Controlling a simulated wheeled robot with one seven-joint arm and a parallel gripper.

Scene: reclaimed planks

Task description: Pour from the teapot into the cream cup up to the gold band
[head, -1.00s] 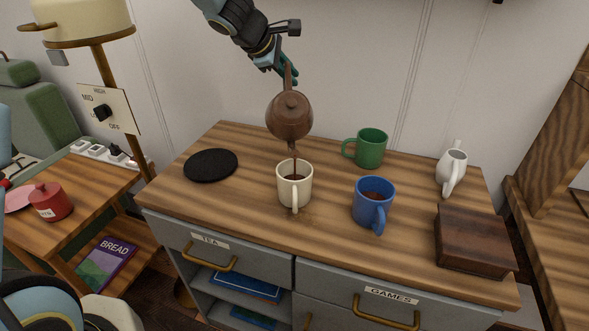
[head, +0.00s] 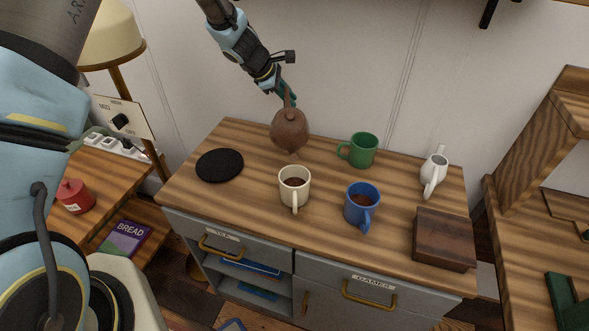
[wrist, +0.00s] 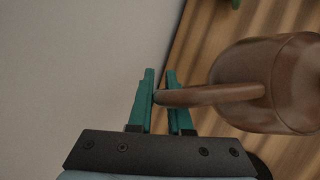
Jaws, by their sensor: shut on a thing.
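The brown teapot (head: 289,131) is held above the cabinet top, behind the cream cup, its spout pointing down toward the cup. My gripper (head: 287,98) is shut on the teapot's handle. In the wrist view, the green fingers (wrist: 160,98) close around the handle, and the teapot's body (wrist: 270,85) lies to the right. The cream cup (head: 294,196) stands upright with dark liquid inside. No stream shows between spout and cup. The gold band cannot be made out in these views.
A blue mug (head: 361,210) with dark liquid and a green mug (head: 362,146) stand to the right. A white jug (head: 434,172) and a dark wooden box (head: 444,238) are farther right. A black round mat (head: 220,165) lies at the left.

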